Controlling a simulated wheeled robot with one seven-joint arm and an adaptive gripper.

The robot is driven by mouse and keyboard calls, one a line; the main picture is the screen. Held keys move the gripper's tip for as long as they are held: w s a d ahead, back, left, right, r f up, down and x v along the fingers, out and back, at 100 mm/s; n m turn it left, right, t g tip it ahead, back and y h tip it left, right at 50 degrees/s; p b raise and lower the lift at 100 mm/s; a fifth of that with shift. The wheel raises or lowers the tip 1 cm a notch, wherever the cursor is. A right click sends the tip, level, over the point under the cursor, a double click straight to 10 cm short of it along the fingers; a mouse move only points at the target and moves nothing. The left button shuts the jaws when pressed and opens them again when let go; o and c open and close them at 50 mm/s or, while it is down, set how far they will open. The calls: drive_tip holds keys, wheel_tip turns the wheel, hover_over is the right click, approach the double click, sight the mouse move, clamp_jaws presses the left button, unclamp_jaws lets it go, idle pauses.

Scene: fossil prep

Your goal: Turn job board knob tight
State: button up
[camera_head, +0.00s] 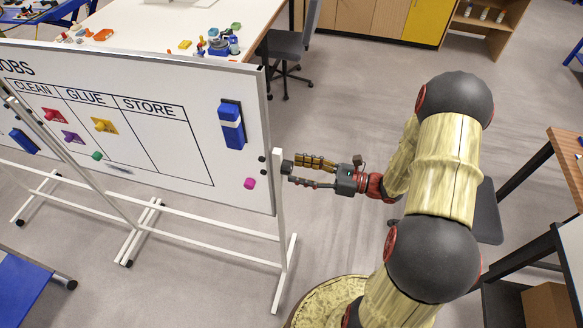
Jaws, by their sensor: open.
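The job board (180,190) is a white panel on a white wheeled stand, with columns headed CLEAN, GLUE and STORE. A dark knob (287,167) sticks out at the right side post (279,200) of the stand. My gripper (293,172) reaches in from the right, pointing left, with its two fingers apart. The fingertips are at the knob, one on its upper side and one on its lower side. I cannot tell whether they touch it.
The board holds a blue eraser (232,124), a pink magnet (249,183) and several coloured tags. A white table (150,25) with small items and a grey chair (287,45) stand behind. A wooden table (566,165) is at right. Floor around the stand is clear.

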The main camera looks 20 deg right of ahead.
drive_tip(key=v, duration=0.8)
drive_tip(key=shift+s+d, duration=0.2)
drive_tip(key=shift+d, duration=0.15)
drive_tip(key=n+b, duration=0.4)
drive_tip(key=b, duration=0.3)
approach(275, 165)
wheel_tip(275, 165, down, 2)
drive_tip(key=w+a, duration=0.1)
drive_tip(key=w, duration=0.1)
drive_tip(key=shift+p+x, duration=0.35)
drive_tip(key=shift+x, duration=4)
drive_tip(key=shift+w+d, duration=0.1)
drive_tip(key=shift+c, duration=1.2)
drive_tip(key=c, duration=1)
